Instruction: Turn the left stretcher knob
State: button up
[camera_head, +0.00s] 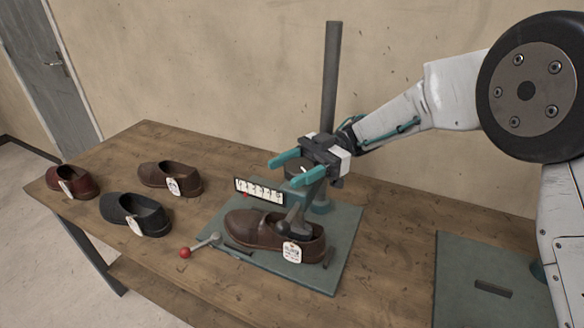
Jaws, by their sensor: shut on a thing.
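The left stretcher is a teal machine on a teal base plate (335,262), with a tall dark post (331,75) behind. A brown shoe (262,230) with a white tag sits on it, and a dark metal piece goes into the shoe's opening. My gripper (284,172) is over the stretcher's teal head (306,192), its two teal fingers pointing left. It is shut on a small part between the fingers, which I take to be the left stretcher knob; the fingers and gripper body mostly hide it.
A number strip (259,191) stands left of the head. A lever with a red ball (185,253) juts out at front left. A dark red shoe (72,182), a brown shoe (170,178) and a black shoe (135,213) lie left. Another slotted plate (460,265) is at right.

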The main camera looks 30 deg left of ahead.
aim_at(293, 169)
jog(key=shift+n+h, duration=0.3)
jog(key=shift+h, duration=0.1)
jog(key=o, duration=1)
jog(key=shift+r, duration=0.5)
notch_tip(293, 169, up, 3)
jog(key=shift+f, duration=0.1)
jog(key=s+d, duration=0.3)
jog(key=s, duration=0.1)
jog(key=s+d, duration=0.4)
jog(key=s+d+r, duration=0.1)
jog(key=s+d, duration=0.2)
jog(key=s, duration=0.1)
jog(key=shift+d+r, duration=0.1)
jog(key=shift+d, duration=0.25)
